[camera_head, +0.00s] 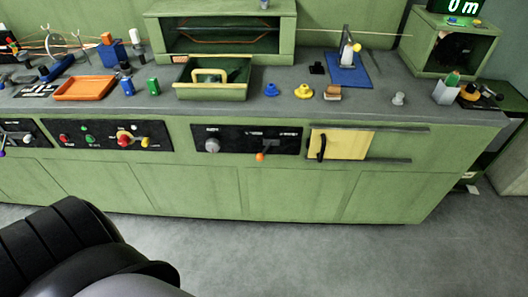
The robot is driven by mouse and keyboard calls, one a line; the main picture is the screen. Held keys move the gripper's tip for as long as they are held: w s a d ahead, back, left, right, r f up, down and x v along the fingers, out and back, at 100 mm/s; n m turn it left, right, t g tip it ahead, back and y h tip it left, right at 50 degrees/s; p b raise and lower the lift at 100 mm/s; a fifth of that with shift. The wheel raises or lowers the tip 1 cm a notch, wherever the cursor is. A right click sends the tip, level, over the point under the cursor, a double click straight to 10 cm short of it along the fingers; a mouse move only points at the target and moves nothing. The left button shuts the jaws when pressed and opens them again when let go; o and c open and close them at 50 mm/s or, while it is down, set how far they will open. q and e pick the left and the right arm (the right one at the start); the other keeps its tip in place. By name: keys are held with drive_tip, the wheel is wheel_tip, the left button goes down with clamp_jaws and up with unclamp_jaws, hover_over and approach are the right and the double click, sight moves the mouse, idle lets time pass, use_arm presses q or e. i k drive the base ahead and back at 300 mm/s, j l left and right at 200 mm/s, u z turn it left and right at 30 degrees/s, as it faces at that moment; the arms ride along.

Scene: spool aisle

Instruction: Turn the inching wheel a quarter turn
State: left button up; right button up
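No part in view is clearly marked as the inching wheel. A grey round knob (212,145) sits on a black panel (245,139) in the front of the green bench. An upright pale ring (56,44) stands at the back left of the bench top. I cannot tell which of these, if either, is the inching wheel. Both of my grippers are out of view.
The long green bench (195,185) spans the view, with grey floor (330,260) clear in front. A green tray (212,92), an orange tray (84,88) and small coloured parts stand on top. A yellow sliding door (345,145) is at the front right.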

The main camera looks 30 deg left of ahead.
sight(213, 145)
drive_tip(key=u, duration=1.25)
